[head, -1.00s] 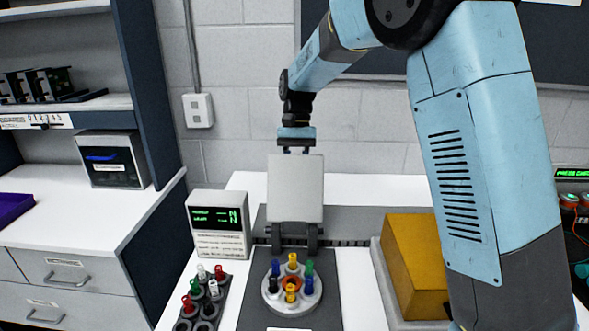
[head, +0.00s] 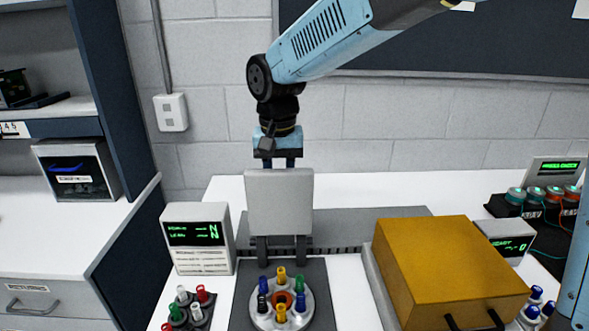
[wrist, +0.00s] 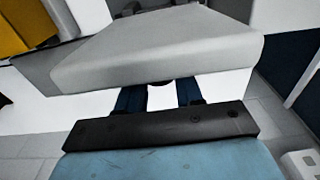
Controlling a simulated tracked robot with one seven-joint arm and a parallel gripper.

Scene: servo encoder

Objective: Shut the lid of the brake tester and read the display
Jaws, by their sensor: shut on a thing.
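The brake tester's lid (head: 279,203) is a light grey plate standing upright on two dark hinge arms behind the tester's base (head: 318,296). On the base is a round pale holder (head: 264,321) with coloured pegs. The display box (head: 197,236) left of it has green text; the upper line ends in "-- N" and smaller text is hard to read. My gripper (head: 278,166) comes down from above and is shut on the lid's top edge. In the wrist view, the lid (wrist: 165,50) spans the picture beyond my dark gripper fingers (wrist: 158,97), and their tips are hidden by it.
A yellow box (head: 440,265) with dark handles stands right of the tester. A rack of coloured pegs (head: 196,311) is at the front left. Another small display (head: 505,238) and capped jars (head: 540,197) are at right. White bench (head: 350,190) is bare behind.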

